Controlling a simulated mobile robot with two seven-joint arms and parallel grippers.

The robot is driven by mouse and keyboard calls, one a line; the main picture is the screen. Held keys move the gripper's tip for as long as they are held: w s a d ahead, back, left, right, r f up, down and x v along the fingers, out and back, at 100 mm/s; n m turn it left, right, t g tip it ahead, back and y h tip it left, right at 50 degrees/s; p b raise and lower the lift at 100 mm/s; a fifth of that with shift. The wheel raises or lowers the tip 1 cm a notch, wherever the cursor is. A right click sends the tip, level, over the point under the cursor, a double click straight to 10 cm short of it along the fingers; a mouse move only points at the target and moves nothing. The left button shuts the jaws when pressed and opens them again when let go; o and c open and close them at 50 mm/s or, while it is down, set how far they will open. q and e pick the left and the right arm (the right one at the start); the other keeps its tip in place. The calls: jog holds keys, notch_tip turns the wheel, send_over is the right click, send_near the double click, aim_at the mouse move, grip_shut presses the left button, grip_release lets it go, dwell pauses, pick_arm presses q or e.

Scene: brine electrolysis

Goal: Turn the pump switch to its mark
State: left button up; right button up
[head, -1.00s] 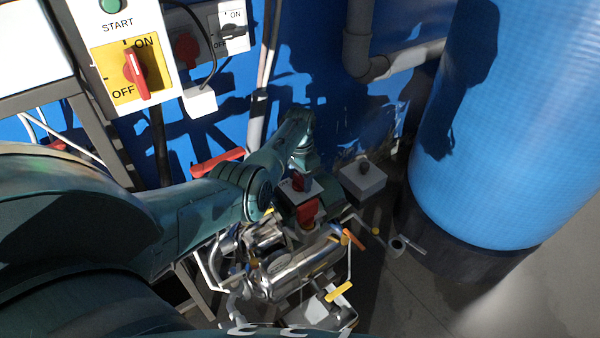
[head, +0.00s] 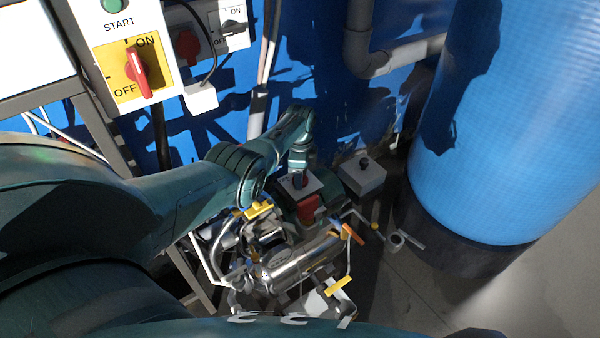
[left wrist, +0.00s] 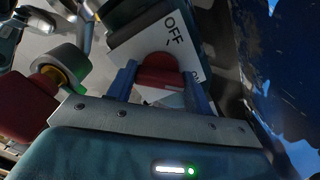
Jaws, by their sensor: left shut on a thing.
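The pump switch is a red knob (left wrist: 158,70) on a white plate (head: 314,186) on top of the dark pump housing, low in the middle of the head view. In the left wrist view the plate shows OFF and a partly hidden ON. My left gripper (left wrist: 160,88) is shut on the red knob, with one blue finger on each side; it also shows in the head view (head: 300,178), pointing down at the plate. The gripper hides part of the knob and plate, and I cannot tell where the knob points. My right gripper is not in view.
Shiny metal piping (head: 300,262) with yellow and orange handles lies just in front of the switch. A grey box (head: 362,178) stands to its right, then a large blue tank (head: 490,130). A yellow ON/OFF panel (head: 118,75) with a red handle is at upper left.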

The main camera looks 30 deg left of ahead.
pick_arm(q)
jog(key=shift+w+d+r+m, duration=0.1)
jog(key=shift+m, duration=0.3)
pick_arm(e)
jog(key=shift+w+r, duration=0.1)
pick_arm(q)
jog(key=o, duration=1)
notch_tip(320, 180, up, 5)
jog(key=p, duration=0.3)
notch_tip(320, 180, up, 8)
jog(key=shift+r+p, duration=0.1)
jog(key=shift+p, duration=0.7)
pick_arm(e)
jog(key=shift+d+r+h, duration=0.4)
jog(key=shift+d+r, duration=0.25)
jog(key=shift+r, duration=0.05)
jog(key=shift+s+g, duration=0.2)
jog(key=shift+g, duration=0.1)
